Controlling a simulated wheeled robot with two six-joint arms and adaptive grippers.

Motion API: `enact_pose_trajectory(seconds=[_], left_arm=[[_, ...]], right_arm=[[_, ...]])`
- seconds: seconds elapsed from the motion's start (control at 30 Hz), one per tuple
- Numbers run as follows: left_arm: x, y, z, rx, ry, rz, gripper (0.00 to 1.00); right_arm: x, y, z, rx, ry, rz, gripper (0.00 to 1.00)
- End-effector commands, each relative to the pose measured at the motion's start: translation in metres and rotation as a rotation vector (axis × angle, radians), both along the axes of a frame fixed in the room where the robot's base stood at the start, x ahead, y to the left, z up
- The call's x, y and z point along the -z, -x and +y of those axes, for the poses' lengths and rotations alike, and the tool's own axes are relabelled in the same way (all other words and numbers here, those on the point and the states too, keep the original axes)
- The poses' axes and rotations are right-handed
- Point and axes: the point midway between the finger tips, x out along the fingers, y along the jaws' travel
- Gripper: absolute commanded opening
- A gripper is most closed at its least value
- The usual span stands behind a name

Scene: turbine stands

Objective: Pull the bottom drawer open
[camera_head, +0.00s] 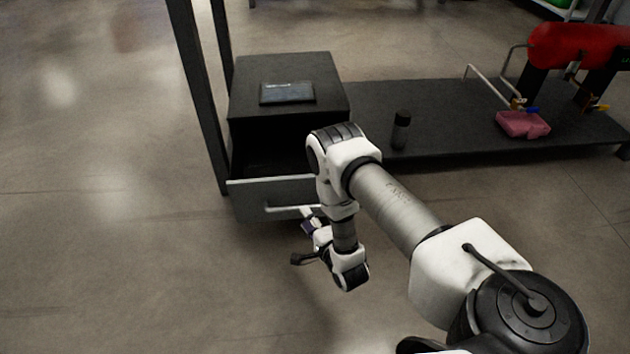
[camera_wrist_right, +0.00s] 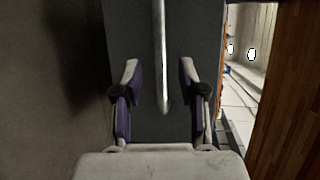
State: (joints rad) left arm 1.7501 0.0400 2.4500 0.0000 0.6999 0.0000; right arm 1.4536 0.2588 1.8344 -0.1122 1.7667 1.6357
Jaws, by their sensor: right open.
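A dark cabinet (camera_head: 330,88) stands left of centre in the head view. Its lower drawer (camera_head: 250,198) stands out from under the upper block, with a dark gap behind its grey front. A light bar handle (camera_head: 285,209) runs across that front, partly hidden by my right arm. My right gripper (camera_head: 310,223) is at the handle's right part. In the right wrist view, my open gripper (camera_wrist_right: 159,85) has a finger on either side of the handle bar (camera_wrist_right: 160,50), with gaps on both sides. The grey drawer front (camera_wrist_right: 140,45) lies behind it. My left gripper is out of view.
A dark tablet-like object (camera_head: 287,92) lies on the cabinet top. A low dark platform (camera_head: 450,125) extends right, carrying a dark cylinder (camera_head: 401,130), a pink block (camera_head: 523,124) and a red tank (camera_head: 575,46). A dark post (camera_head: 200,90) rises left. The floor in front is clear.

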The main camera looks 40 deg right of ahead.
Motion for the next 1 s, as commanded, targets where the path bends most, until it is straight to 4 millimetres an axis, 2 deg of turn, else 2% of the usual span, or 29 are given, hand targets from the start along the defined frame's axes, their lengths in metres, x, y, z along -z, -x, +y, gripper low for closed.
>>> enact_pose_trajectory(seconds=[0.1,0.2,0.3,0.83,0.93,1.0], left_arm=[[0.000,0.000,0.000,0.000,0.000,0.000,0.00],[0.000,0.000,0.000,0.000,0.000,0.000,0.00],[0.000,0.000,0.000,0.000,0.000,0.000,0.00],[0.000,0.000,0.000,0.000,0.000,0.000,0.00],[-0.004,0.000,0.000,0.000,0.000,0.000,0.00],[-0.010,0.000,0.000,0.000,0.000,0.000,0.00]], right_arm=[[-0.004,0.029,0.005,0.000,-0.001,0.005,0.41],[-0.007,0.045,0.007,-0.001,0.000,0.003,0.41],[-0.009,0.053,0.008,-0.001,0.001,0.001,0.41],[-0.011,0.054,0.009,-0.001,0.001,-0.001,0.41],[-0.022,0.047,0.010,-0.005,0.000,-0.020,0.41],[-0.041,0.034,0.018,-0.020,-0.002,-0.049,0.41]])
